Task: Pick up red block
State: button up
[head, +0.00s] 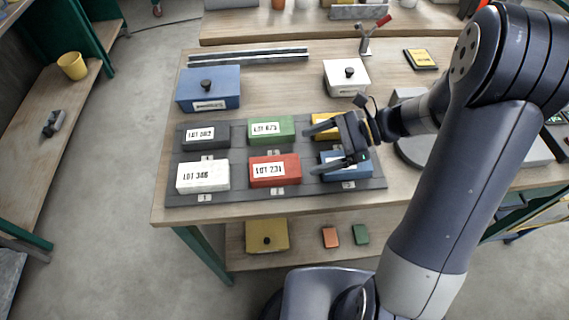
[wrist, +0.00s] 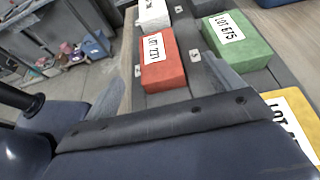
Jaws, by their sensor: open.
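The red block (head: 275,170), labelled LOT 231, sits in the front row of a dark grey tray (head: 230,196), between a white block (head: 203,176) and a blue block (head: 334,168). It also shows in the wrist view (wrist: 163,62), upper middle, in full. My gripper (head: 309,150) is open and empty, its fingers pointing left above the right end of the tray, over the blue and yellow blocks. It is to the right of the red block and apart from it. In the wrist view the gripper's fingers (wrist: 165,75) lie to either side of the red block's direction.
A green block (head: 271,130), a dark grey block (head: 206,136) and a yellow block (head: 323,122) form the back row. Behind the tray are a blue lidded box (head: 208,92) and a white lidded box (head: 346,78). A grey round-based device stands right of the tray.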

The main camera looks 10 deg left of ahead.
send_near(268, 167)
jog(key=shift+x, duration=1.25)
jog(key=p+x, duration=0.1)
jog(key=x, duration=0.4)
jog(key=shift+s+a+f, duration=0.1)
jog(key=shift+a+f, duration=0.1)
jog(key=shift+a, duration=0.05)
jog(key=c, duration=1.3)
jog(key=shift+c, duration=0.8)
jog(key=shift+r, duration=0.15)
